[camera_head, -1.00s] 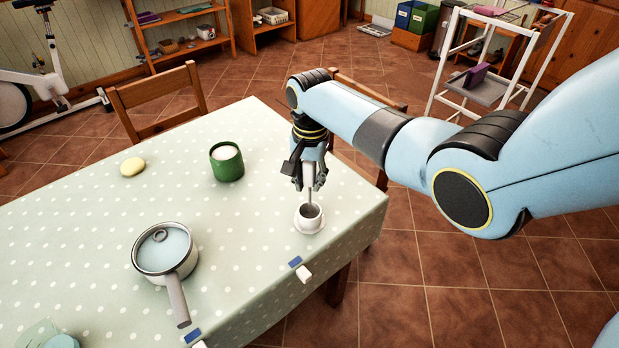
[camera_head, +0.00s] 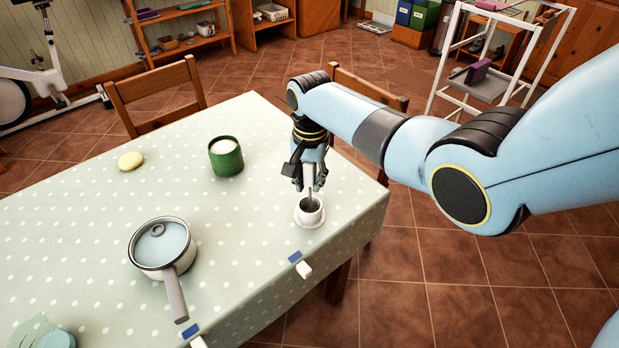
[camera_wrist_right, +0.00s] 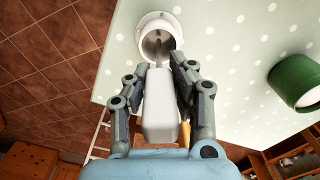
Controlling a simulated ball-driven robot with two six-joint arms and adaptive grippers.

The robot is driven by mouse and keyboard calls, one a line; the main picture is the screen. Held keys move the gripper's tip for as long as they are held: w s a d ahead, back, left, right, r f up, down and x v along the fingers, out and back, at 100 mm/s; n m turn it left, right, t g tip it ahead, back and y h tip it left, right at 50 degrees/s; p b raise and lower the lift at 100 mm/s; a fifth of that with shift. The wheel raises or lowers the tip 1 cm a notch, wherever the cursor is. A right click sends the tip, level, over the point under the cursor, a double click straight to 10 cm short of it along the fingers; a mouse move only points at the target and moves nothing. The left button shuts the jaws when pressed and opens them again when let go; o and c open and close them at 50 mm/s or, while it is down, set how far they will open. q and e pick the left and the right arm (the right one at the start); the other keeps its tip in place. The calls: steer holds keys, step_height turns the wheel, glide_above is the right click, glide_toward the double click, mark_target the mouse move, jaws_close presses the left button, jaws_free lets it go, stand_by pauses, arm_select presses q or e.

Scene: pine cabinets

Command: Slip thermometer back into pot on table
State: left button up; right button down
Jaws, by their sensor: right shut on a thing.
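My right gripper (camera_head: 309,178) is shut on the thermometer (camera_head: 310,191) and holds it upright over a small white cup-like pot (camera_head: 318,216) on a saucer on the table. In the right wrist view the thermometer's pale, thick handle (camera_wrist_right: 160,108) sits between the fingers of the right gripper (camera_wrist_right: 157,82). Its thin grey stem points into the mouth of the white pot (camera_wrist_right: 150,22). The stem's lower end appears inside the rim; its depth is hard to tell.
On the spotted table (camera_head: 90,230) stand a lidded saucepan (camera_head: 160,245), a green canister (camera_head: 226,160) and a yellow oval thing (camera_head: 131,161). Clips (camera_head: 304,269) sit at the near edge. A wooden chair (camera_head: 160,92) stands behind. The tabletop around the white pot is clear.

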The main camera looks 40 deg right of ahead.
steer(key=shift+f, duration=0.25)
steer(key=c, duration=1.1)
jaws_free()
step_height(320, 180, up, 11)
steer(key=shift+r, duration=0.8)
step_height(320, 180, up, 4)
steer(key=p, duration=0.5)
steer(key=shift+f, duration=0.35)
